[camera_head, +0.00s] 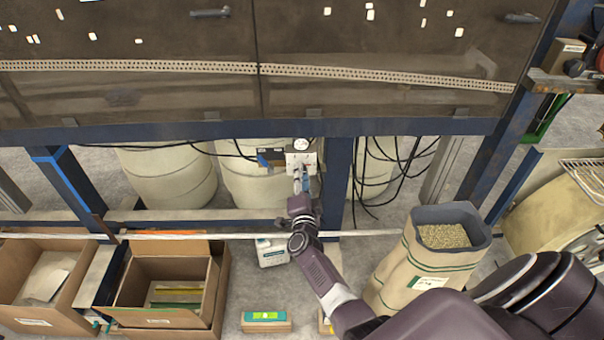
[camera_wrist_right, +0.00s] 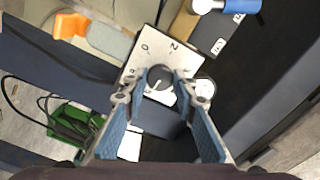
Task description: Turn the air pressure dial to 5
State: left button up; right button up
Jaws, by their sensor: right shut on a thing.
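The air pressure dial (camera_wrist_right: 160,75) is a dark round knob on a pale plate (camera_wrist_right: 149,43) in the right wrist view. The numbers 0 and 2 show on the plate; other marks are partly hidden or too small to read. My right gripper (camera_wrist_right: 159,88) has its two fingertips on either side of the dial, shut on it. In the head view, the right gripper (camera_head: 302,181) reaches up to a small white panel (camera_head: 301,157) with a round gauge (camera_head: 300,144) on top. The fingers hide the dial there. My left gripper is not in view.
A blue frame beam (camera_head: 400,127) runs above the panel, and a blue post (camera_head: 336,185) stands just to its right. Black cables (camera_head: 372,175) hang beyond the post. A paper sack (camera_head: 425,260) and open cardboard boxes (camera_head: 165,290) stand on the floor in front.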

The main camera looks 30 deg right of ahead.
jog(key=shift+f+n, duration=0.1)
jog(key=shift+n, duration=0.3)
jog(key=o, duration=1.2)
jog(key=shift+c, duration=0.2)
jog(key=v, duration=0.7)
jog(key=shift+s+a, duration=0.15)
jog(key=shift+s, duration=0.1)
